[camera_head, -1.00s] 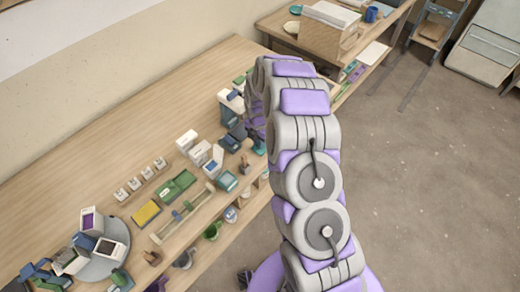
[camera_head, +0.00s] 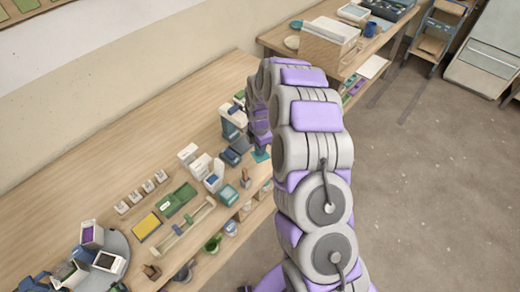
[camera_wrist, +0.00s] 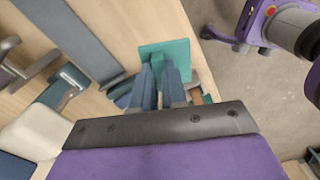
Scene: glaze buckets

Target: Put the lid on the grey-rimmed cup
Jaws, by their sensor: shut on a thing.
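A flat teal square piece, which looks like the lid (camera_wrist: 178,49), is at the fingertips of my gripper (camera_wrist: 160,74). The blue-grey fingers are shut on it. In the head view the teal piece (camera_head: 262,155) shows just below my gripper (camera_head: 260,145), near the bench's front edge. I cannot tell whether it touches the bench. Several open square containers stand on the bench, among them one with purple inside (camera_head: 92,233) and one with a dark inside (camera_head: 109,262). I cannot tell which is the grey-rimmed cup.
The round grey tray (camera_head: 118,244) at the lower left holds several containers. White boxes (camera_head: 188,155), a green tray (camera_head: 177,199) and a yellow pad (camera_head: 147,226) crowd the front. The back of the wooden bench (camera_head: 110,150) is bare. A second table (camera_head: 275,38) stands behind.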

